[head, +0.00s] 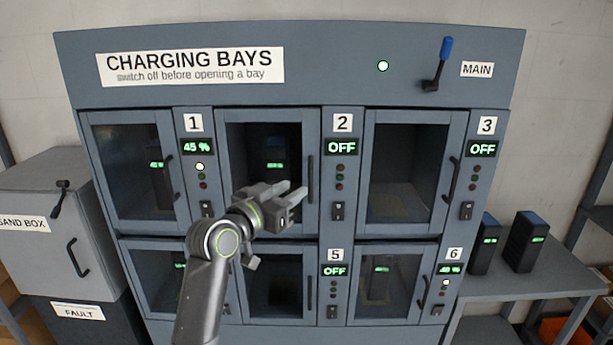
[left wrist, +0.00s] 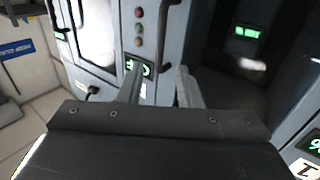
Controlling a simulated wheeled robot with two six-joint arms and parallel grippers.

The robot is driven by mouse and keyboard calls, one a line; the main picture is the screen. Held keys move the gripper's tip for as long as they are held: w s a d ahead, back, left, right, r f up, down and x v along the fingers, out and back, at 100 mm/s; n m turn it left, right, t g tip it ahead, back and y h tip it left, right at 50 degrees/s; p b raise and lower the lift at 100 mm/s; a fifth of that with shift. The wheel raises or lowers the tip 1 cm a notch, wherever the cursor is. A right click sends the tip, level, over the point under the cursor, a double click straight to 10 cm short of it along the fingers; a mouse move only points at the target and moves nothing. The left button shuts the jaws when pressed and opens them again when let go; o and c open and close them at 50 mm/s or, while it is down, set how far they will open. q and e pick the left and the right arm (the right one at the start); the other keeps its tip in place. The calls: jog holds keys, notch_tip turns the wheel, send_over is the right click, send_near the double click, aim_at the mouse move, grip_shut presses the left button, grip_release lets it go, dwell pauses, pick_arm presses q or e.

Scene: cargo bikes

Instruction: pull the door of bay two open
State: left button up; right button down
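The door of bay two (head: 237,135) is a grey frame with a dark glass pane, and it looks shut. Behind the glass a battery with a green display (head: 274,166) is visible. The door's dark upright handle (head: 310,150) is on its right side. My left gripper (head: 296,198) is open in front of the lower part of this door, fingers pointing right towards the handle. In the left wrist view the fingers (left wrist: 157,95) are apart, and a dark handle (left wrist: 169,78) shows close beyond them; contact cannot be told. The bay two display (head: 341,147) reads OFF. My right gripper is not seen.
Other glass doors surround bay two, with bay one (head: 130,170) left and bay three (head: 380,130) right. The main lever (head: 440,65) is above. A sand box (head: 50,250) stands left; a table (head: 545,275) with batteries stands right.

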aim_at(309, 179)
pick_arm(q)
jog(key=shift+p+x, duration=0.75)
jog(key=shift+x, duration=2.5)
grip_shut()
